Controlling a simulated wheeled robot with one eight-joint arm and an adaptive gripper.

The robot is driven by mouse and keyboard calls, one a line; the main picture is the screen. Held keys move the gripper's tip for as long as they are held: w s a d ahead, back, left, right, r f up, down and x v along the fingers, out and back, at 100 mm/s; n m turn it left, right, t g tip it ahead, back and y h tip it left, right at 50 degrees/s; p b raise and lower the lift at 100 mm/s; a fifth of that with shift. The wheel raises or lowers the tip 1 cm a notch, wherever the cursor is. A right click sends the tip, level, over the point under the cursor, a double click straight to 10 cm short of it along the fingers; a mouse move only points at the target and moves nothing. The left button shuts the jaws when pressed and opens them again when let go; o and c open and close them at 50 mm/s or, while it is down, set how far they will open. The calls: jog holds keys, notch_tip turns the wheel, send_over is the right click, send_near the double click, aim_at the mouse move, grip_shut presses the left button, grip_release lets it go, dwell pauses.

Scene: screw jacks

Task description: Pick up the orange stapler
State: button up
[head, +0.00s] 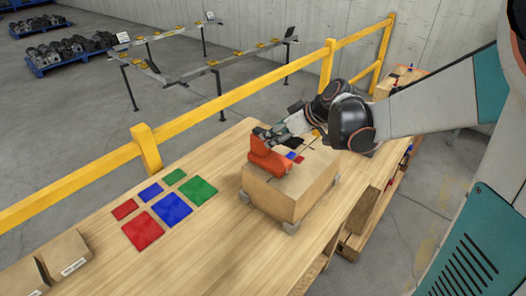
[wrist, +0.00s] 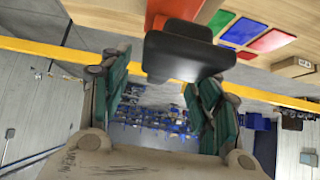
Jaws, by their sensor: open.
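The orange stapler (head: 268,160) sits on top of a cardboard box (head: 290,195) on the wooden table in the head view. My gripper (head: 277,133) is right at its upper end, coming in from the right. In the wrist view, my green-padded fingers (wrist: 165,78) are spread apart. A black block, which seems to be part of the stapler, shows between and beyond the fingertips, with an orange part (wrist: 178,10) behind it. I cannot tell whether a finger touches the stapler. My gripper hides part of its upper end in the head view.
Red, blue and green squares (head: 172,208) lie flat on the table left of the box. Small brown boxes (head: 65,255) stand at the table's near left. A yellow railing (head: 230,97) runs behind the table. Table surface between squares and box is clear.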

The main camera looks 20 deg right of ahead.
aim_at(270, 152)
jog(key=x, duration=0.2)
jog(key=b+x, duration=0.1)
jog(key=x, duration=0.2)
jog(key=shift+w+a+r, duration=0.2)
jog(key=shift+w+r, duration=0.05)
jog(key=shift+r, duration=0.1)
grip_shut()
